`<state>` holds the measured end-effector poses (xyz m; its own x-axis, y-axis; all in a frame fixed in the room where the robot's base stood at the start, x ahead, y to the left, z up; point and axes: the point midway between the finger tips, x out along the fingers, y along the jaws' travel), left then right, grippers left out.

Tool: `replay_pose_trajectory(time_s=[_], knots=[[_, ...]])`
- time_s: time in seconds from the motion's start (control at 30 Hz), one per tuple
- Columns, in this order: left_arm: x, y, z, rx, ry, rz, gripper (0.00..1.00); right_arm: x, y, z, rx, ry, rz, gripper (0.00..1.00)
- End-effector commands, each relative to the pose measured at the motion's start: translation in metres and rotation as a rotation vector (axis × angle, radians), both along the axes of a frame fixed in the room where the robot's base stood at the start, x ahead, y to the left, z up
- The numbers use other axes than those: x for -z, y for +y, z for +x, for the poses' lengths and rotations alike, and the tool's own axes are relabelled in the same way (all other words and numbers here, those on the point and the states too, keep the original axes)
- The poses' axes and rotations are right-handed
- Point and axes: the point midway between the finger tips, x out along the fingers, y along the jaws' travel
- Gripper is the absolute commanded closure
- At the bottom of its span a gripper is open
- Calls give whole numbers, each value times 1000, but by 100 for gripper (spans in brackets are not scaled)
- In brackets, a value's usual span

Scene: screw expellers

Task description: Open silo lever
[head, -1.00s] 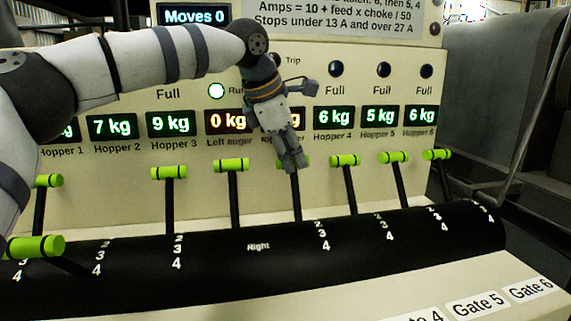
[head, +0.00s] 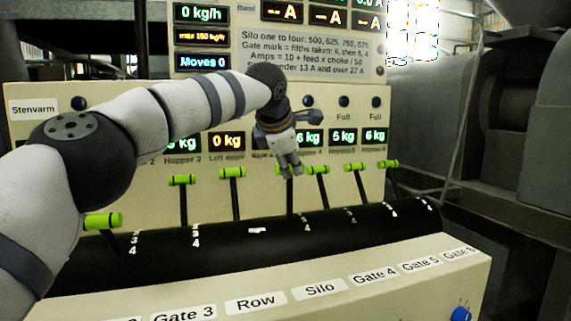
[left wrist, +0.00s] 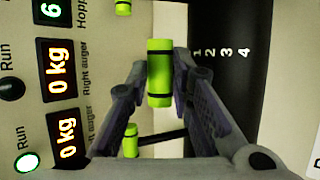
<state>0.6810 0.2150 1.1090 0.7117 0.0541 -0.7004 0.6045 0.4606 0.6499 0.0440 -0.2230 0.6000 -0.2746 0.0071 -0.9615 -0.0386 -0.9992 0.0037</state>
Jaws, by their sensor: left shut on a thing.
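My left gripper (head: 290,170) reaches over the console from the left and is shut on a lever's green handle. The black lever stem (head: 290,194) stands nearly upright below the fingers. In the left wrist view the green handle (left wrist: 159,72) lies between the two dark fingers. By its order in the row, this lever lines up with the Silo label (head: 320,289) on the front panel. The handle is mostly hidden by the fingers in the head view. My right gripper is not in view.
Neighbouring levers stand close by: the Row-side one (head: 232,173) at the left, another (head: 317,170) at the right. A black curved guard (head: 330,225) with number marks runs below them. The display panel (head: 270,65) rises behind. A blue knob (head: 460,314) is at the lower right.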

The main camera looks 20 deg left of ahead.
Motion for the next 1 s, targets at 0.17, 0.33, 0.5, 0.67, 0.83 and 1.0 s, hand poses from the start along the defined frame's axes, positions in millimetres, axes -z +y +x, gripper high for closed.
replay_pose_trajectory(time_s=[0.17, 0.33, 0.5, 0.67, 0.83, 1.0], knots=[[11, -2, 1, 2, 22, 0, 100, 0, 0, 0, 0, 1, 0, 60], [13, -2, 1, 1, 24, 0, 100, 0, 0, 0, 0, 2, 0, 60], [13, -2, 1, 1, 26, 0, 100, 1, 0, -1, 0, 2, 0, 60], [14, -2, 1, 2, 26, 0, 62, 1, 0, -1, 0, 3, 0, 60], [10, -2, 1, 2, 18, 0, 60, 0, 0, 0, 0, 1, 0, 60], [3, -1, -2, 1, 12, -1, 60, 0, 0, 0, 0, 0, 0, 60]])
